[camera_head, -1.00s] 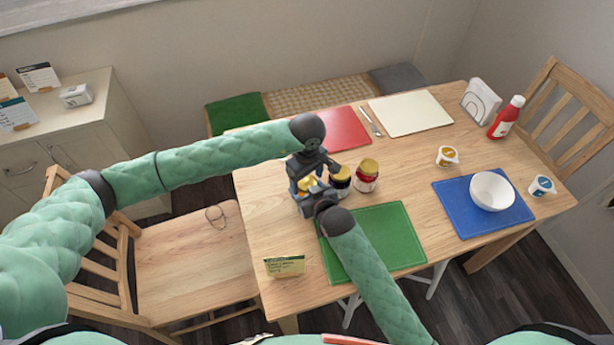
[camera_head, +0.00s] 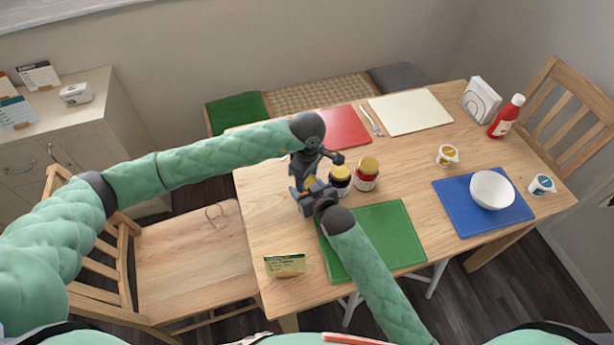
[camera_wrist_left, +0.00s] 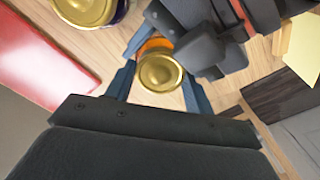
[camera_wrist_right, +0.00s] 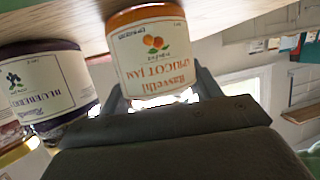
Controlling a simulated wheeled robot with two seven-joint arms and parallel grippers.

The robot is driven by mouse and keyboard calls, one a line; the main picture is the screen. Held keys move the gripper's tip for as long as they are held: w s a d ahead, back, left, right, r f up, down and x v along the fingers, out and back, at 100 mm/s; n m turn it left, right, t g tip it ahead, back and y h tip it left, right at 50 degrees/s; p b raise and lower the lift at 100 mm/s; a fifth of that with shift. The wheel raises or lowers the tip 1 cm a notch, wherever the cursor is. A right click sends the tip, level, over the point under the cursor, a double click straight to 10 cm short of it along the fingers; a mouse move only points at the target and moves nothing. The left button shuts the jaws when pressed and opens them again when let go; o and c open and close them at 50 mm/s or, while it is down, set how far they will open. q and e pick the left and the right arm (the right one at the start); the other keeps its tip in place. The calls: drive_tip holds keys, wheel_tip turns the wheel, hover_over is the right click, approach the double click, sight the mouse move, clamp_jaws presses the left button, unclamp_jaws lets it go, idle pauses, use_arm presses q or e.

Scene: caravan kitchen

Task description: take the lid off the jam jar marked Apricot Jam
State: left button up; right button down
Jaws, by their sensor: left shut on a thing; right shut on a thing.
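The Apricot Jam jar (camera_wrist_right: 150,55) has orange contents and a white label, upside down in the right wrist view. My right gripper (camera_head: 312,194) is shut on this jar at the table's left side. My left gripper (camera_head: 309,172) is above it, shut on the gold lid (camera_wrist_left: 160,72). Orange of the jar shows beside the lid in the left wrist view (camera_wrist_left: 155,44). In the head view my grippers mostly hide the jar and lid. I cannot tell whether the lid still touches the jar.
A dark blueberry jar (camera_head: 340,185) stands close to the right, with a red jar (camera_head: 366,180) beyond it. A green mat (camera_head: 385,240) lies in front, a red mat (camera_head: 343,128) behind. A small sign (camera_head: 284,265) stands at the front left.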

use_arm(q)
drive_tip(key=o, duration=1.1)
drive_tip(key=shift+c, duration=0.2)
